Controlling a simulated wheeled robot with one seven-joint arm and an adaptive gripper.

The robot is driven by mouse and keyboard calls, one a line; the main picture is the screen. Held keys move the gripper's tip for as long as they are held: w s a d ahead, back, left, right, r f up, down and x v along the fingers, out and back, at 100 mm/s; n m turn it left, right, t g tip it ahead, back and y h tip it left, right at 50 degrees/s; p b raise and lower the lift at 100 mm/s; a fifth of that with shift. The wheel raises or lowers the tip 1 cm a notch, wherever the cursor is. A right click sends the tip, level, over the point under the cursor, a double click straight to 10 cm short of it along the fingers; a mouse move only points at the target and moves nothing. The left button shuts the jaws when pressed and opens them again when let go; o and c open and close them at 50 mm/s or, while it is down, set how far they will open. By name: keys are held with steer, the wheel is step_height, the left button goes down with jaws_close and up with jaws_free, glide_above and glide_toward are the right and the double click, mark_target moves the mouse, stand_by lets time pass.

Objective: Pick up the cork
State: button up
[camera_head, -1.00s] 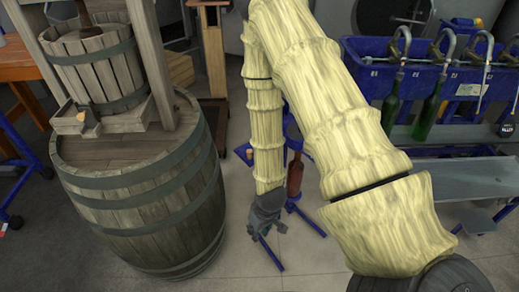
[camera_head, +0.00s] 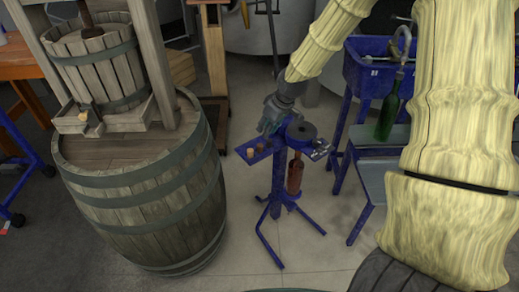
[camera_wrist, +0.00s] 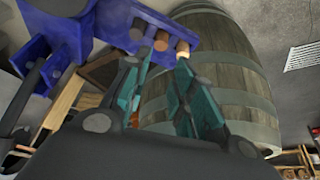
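Three small corks sit in a row on the blue side shelf (camera_head: 262,156) of a blue corking stand (camera_head: 278,180). In the wrist view they are a brown cork (camera_wrist: 138,28), a middle cork (camera_wrist: 160,40) and a paler tan end cork (camera_wrist: 182,48), which also shows in the head view (camera_head: 250,153). My gripper (camera_wrist: 161,60) is open, its two teal fingers apart with nothing held between them. In the head view my gripper (camera_head: 268,128) is beside the stand's head, just above and behind the shelf. The fingers look close to the corks but not closed on any.
A reddish-brown bottle (camera_head: 295,175) stands in the corking stand. A large wooden barrel (camera_head: 150,200) with a press on top stands at left. A blue filler trough (camera_head: 370,75) with a green bottle (camera_head: 387,117) is at right. Floor in front of the stand is clear.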

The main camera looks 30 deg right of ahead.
steer(key=shift+x, duration=2.65)
steer(key=shift+p+x, duration=0.7)
steer(key=shift+x, duration=2)
steer(key=shift+s+d, duration=0.15)
steer(key=c, duration=0.3)
